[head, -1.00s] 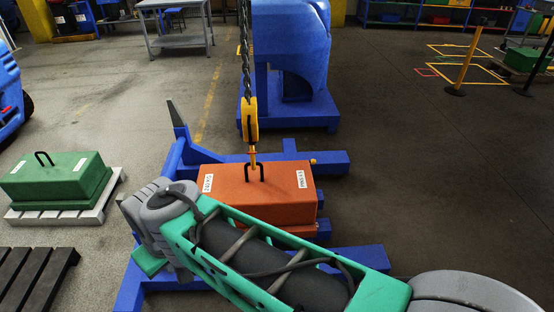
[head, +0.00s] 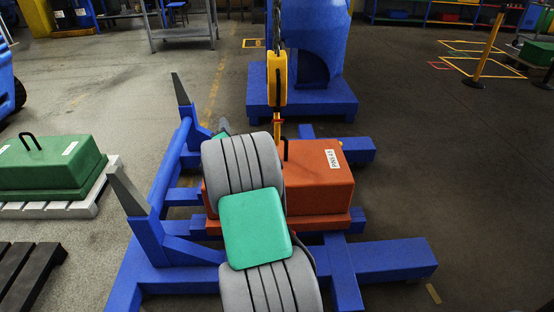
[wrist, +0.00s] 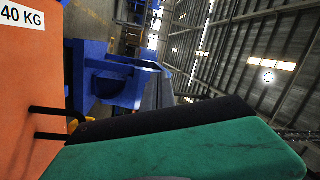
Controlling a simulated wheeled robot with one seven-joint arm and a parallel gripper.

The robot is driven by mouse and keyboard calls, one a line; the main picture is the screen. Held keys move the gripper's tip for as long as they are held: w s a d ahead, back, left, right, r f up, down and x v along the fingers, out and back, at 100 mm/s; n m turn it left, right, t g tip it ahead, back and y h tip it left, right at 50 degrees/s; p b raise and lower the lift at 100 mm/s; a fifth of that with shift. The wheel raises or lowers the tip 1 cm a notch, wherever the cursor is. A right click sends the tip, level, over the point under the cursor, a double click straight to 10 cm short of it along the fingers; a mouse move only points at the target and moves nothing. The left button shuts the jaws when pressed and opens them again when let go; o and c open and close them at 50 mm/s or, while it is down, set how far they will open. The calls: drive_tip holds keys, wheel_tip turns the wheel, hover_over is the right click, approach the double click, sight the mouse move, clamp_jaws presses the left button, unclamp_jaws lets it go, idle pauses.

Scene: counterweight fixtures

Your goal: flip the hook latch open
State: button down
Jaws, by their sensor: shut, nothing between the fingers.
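The yellow hook block (head: 277,78) hangs on a dark chain over the orange weight (head: 318,172). Its yellow hook (head: 277,130) reaches down to the weight's black handle (head: 286,149); my arm covers its lower end, and I cannot make out the latch. In the wrist view the orange weight (wrist: 28,90), marked 40 KG, is at the left, with its black handle (wrist: 48,123) and a bit of yellow hook (wrist: 78,122) partly covered by my gripper (wrist: 165,135). My gripper is shut and empty, close to the handle. In the head view my arm mostly hides it.
A blue frame (head: 152,235) with upright posts surrounds the orange weight. A blue machine (head: 300,95) stands behind. A green weight (head: 48,165) on a pale pallet (head: 88,207) and a dark pallet (head: 28,272) lie at the left.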

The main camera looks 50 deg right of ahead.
drive_tip(key=s+d+f+m+h+b, duration=0.35)
drive_tip(key=s+d+f, duration=0.2)
drive_tip(key=f, duration=0.35)
drive_tip(key=m+t+h+b, duration=0.3)
drive_tip(key=m+h+b, duration=0.1)
drive_tip(key=h+b, duration=0.1)
approach(277, 121)
drive_tip(key=b+x, duration=0.2)
drive_tip(key=x, duration=0.4)
drive_tip(key=shift+d+b, duration=0.1)
drive_tip(key=shift+b, duration=0.25)
drive_tip(key=shift+w+d+r, duration=0.15)
drive_tip(key=shift+d+r, duration=0.05)
drive_tip(key=shift+r, duration=0.1)
drive_tip(key=shift+w, duration=0.1)
